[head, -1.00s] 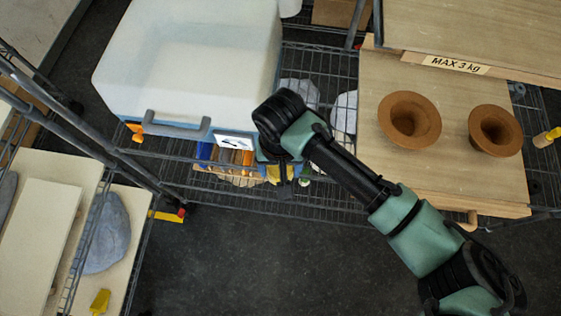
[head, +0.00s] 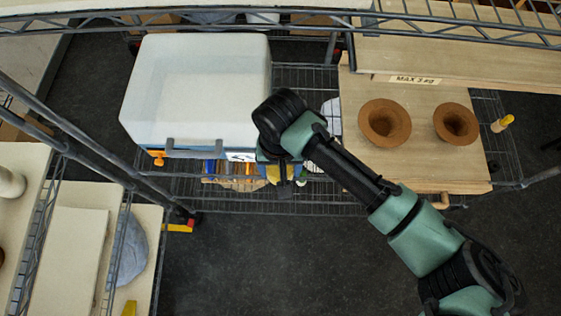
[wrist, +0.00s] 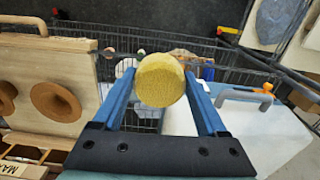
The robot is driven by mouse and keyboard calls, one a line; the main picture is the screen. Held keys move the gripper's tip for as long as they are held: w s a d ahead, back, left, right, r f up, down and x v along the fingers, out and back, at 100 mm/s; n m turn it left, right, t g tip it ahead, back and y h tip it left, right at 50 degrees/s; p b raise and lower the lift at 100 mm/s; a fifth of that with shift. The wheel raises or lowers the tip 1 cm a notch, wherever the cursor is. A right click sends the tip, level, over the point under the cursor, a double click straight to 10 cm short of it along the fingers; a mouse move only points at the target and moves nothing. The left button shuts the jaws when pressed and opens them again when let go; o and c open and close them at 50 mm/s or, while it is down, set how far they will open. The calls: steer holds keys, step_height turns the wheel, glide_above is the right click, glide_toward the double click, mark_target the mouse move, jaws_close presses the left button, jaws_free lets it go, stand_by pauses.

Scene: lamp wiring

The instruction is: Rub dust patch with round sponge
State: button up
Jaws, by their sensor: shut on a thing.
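The round yellow sponge (wrist: 160,80) is between the two blue fingers of my gripper (wrist: 160,76) in the wrist view, and the gripper is shut on it. In the head view a little of the sponge (head: 273,174) shows below my dark wrist, beside the front corner of the white bin. The sponge is held in front of the wire shelf. I cannot make out a dust patch in either view.
A large white bin (head: 200,90) with a grey handle stands left of my gripper. A wooden board (head: 415,165) with brown funnel-shaped pieces (head: 385,123) is to the right. Wire racks (head: 300,200) surround these; dark floor (head: 240,265) is clear in front.

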step_height(320, 180, up, 4)
steer(key=shift+w+d+f+p, duration=0.1)
steer(key=shift+d+p, duration=0.05)
steer(key=shift+p, duration=1.05)
steer(key=shift+a+f, duration=0.2)
steer(key=shift+d, duration=0.1)
